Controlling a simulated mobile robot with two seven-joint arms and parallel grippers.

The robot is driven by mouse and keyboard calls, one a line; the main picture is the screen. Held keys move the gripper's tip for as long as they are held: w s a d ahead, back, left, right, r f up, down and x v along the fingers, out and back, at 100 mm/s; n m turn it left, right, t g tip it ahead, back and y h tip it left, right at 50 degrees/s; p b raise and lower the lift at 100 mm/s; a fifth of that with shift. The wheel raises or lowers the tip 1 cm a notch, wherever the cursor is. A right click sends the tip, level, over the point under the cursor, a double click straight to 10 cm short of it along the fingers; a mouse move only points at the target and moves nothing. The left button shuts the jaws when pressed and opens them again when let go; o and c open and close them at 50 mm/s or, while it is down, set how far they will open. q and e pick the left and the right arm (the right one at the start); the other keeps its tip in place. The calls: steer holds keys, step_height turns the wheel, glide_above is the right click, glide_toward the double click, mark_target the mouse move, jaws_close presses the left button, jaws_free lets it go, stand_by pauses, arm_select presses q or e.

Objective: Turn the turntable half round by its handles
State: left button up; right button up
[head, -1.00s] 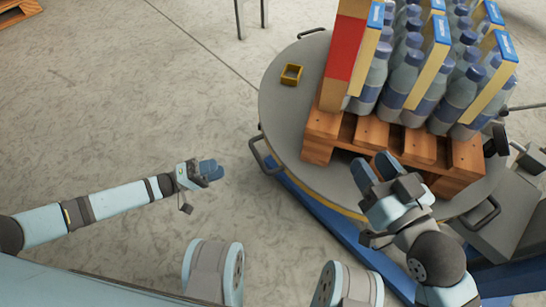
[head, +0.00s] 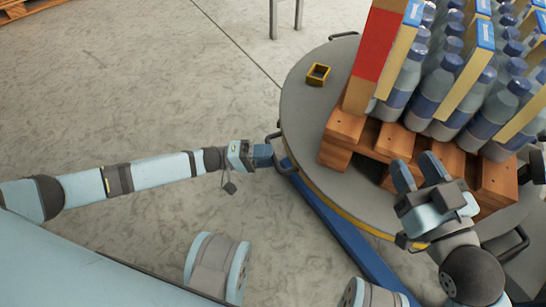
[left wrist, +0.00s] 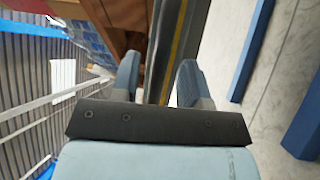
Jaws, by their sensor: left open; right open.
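The turntable (head: 305,110) is a grey disc with a yellow-striped rim, carrying a loaded wooden pallet (head: 345,128). Dark handles stick out from its rim: a left handle (head: 288,171), a far handle (head: 343,36) and a front right handle (head: 517,243). My left gripper (head: 265,155) is open at the left handle and hides part of it. In the left wrist view the fingers (left wrist: 157,85) are apart with the turntable rim beyond them; I cannot tell whether the handle lies between them. My right gripper (head: 417,172) is open, over the turntable in front of the pallet.
The pallet bears upright bottles (head: 440,90) with cardboard dividers and a red panel (head: 377,45). A small yellow frame (head: 318,74) lies on the disc. A blue base beam (head: 335,222) runs below the turntable.

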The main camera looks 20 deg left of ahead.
arm_select(q)
steer(key=shift+x, duration=0.95)
steer(key=shift+c, duration=0.2)
jaws_close()
steer(key=shift+s, duration=0.1)
